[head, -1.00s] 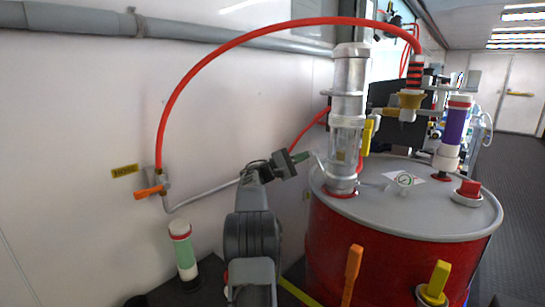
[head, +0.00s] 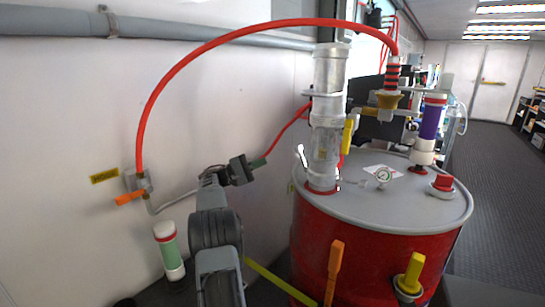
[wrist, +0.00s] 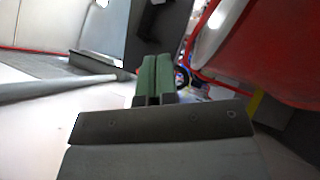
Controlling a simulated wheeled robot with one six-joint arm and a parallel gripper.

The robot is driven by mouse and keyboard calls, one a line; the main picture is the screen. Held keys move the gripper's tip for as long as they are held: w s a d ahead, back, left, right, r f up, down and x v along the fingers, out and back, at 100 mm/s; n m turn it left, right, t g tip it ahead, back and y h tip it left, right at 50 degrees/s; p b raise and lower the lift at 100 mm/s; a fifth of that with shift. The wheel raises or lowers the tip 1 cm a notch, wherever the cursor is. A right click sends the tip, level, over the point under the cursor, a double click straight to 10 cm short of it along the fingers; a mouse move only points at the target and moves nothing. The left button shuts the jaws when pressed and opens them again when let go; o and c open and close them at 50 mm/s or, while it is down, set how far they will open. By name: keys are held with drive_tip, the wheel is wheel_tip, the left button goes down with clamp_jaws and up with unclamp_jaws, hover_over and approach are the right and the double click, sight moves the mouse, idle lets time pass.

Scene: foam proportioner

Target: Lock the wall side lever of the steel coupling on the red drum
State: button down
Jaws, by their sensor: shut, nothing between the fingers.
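The steel coupling (head: 324,150) stands at the foot of the clear and metal column on the lid of the red drum (head: 350,250) in the head view. Its wall side lever (head: 302,156) is a short pale metal piece at the coupling's left, standing nearly upright and slightly apart from the column. My gripper (head: 262,161) is left of the lever, with a visible gap between them. Its green fingers (wrist: 154,80) are together and empty in the wrist view. The lever cannot be made out in the wrist view.
A red hose (head: 240,35) arches from the wall valve (head: 138,187) over to the yellow fitting (head: 387,98). A yellow lever (head: 348,137) is at the column's right. A gauge (head: 383,175) sits on the lid. Open floor lies at the right.

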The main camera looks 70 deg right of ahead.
drive_tip(key=shift+v, duration=1.7)
